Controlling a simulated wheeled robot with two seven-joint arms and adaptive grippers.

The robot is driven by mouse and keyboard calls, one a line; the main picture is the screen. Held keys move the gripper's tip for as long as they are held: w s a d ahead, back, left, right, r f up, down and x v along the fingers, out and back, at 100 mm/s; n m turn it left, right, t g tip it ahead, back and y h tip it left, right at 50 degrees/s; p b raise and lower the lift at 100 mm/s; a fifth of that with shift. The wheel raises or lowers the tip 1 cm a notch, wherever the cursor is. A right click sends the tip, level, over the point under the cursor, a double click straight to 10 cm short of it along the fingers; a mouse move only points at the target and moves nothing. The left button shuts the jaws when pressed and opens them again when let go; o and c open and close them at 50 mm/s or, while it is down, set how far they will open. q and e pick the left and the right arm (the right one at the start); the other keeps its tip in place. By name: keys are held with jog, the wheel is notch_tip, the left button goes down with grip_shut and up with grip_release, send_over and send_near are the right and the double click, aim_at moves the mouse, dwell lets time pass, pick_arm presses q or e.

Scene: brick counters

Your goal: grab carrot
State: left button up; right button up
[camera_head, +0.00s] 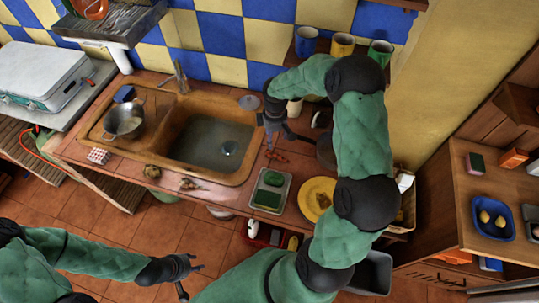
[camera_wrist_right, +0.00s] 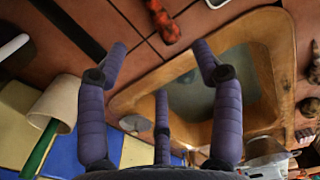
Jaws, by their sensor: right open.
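The carrot (camera_head: 277,156) is a small orange-red thing lying on the tiled counter just right of the sink. It also shows at the top of the right wrist view (camera_wrist_right: 163,22), beyond the fingertips. My right gripper (camera_head: 279,138) is open and empty above the counter, just behind the carrot and apart from it. In the right wrist view its purple fingers (camera_wrist_right: 160,62) are spread wide. My left gripper (camera_head: 192,278) is low in front of the counter, its fingers spread, holding nothing.
The brown sink (camera_head: 180,163) lies left of the carrot. A metal pot (camera_head: 124,120) stands at its left. A grey tray (camera_head: 286,198) with green items and a yellow plate (camera_head: 308,198) are nearer the front. Several mugs stand at the back, including a yellow mug (camera_head: 342,45).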

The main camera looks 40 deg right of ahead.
aim_at(275, 153)
notch_tip(275, 153, down, 11)
jog(key=shift+s+d+r+b, duration=0.1)
jog(key=shift+s+b, duration=0.05)
jog(key=shift+b, duration=0.35)
jog(key=c, duration=1.1)
